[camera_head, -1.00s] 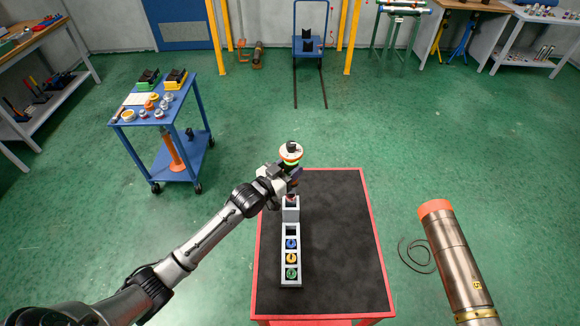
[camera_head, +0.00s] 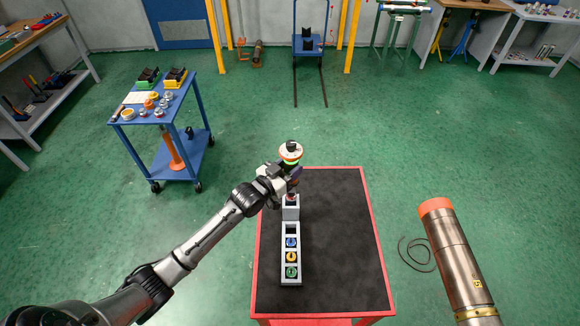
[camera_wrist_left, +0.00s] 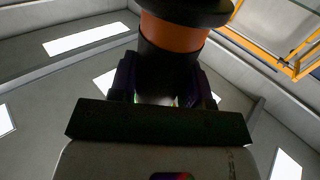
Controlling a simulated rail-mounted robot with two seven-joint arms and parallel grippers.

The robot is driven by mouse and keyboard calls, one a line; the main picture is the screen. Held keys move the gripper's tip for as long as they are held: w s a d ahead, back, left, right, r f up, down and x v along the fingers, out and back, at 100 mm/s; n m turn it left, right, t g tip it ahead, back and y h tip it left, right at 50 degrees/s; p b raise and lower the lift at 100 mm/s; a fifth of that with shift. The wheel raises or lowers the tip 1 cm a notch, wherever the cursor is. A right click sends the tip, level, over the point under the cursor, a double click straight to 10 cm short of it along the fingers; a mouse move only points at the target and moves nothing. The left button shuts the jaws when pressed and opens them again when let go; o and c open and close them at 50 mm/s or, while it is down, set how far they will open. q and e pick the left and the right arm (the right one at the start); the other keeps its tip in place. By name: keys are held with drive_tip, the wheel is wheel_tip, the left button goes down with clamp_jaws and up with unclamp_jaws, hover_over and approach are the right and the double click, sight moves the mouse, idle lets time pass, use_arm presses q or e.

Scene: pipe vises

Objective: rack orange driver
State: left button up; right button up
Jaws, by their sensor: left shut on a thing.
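My left gripper (camera_head: 289,171) is shut on the orange driver (camera_head: 290,152), beyond the far left corner of the black-topped table in the head view. The driver's visible end is pale with a black centre and an orange edge, with green just below it. In the left wrist view the orange driver (camera_wrist_left: 172,33) shows an orange band between black parts, held between dark fingers (camera_wrist_left: 168,82). A grey rack (camera_head: 284,240) on the table holds a blue (camera_head: 291,243), a yellow (camera_head: 291,257) and a green driver (camera_head: 291,273). Its far slot (camera_head: 291,230) looks dark and empty. My right gripper is out of view.
A taller grey block (camera_head: 290,213) stands at the rack's far end, with a small reddish part on top, close below my gripper. The table (camera_head: 340,240) is bare to the right. A blue cart (camera_head: 135,123) stands left, a large metal cylinder (camera_head: 452,255) right.

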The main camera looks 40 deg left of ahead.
use_arm(q)
drive_tip(key=shift+f+b, duration=0.35)
drive_tip(key=shift+f, duration=0.1)
idle(0.5)
drive_tip(key=shift+f+b, duration=0.35)
drive_tip(key=shift+f, duration=0.25)
idle(0.4)
drive_tip(key=shift+f, duration=0.3)
drive_tip(key=shift+f+b, duration=0.5)
drive_tip(key=shift+f, duration=0.05)
idle(0.5)
drive_tip(key=shift+f, duration=0.4)
idle(0.3)
drive_tip(key=shift+f+b, duration=0.5)
drive_tip(key=shift+b, duration=0.05)
drive_tip(key=shift+f, duration=0.4)
idle(0.6)
drive_tip(key=shift+f+b, duration=0.45)
drive_tip(key=shift+b, duration=0.1)
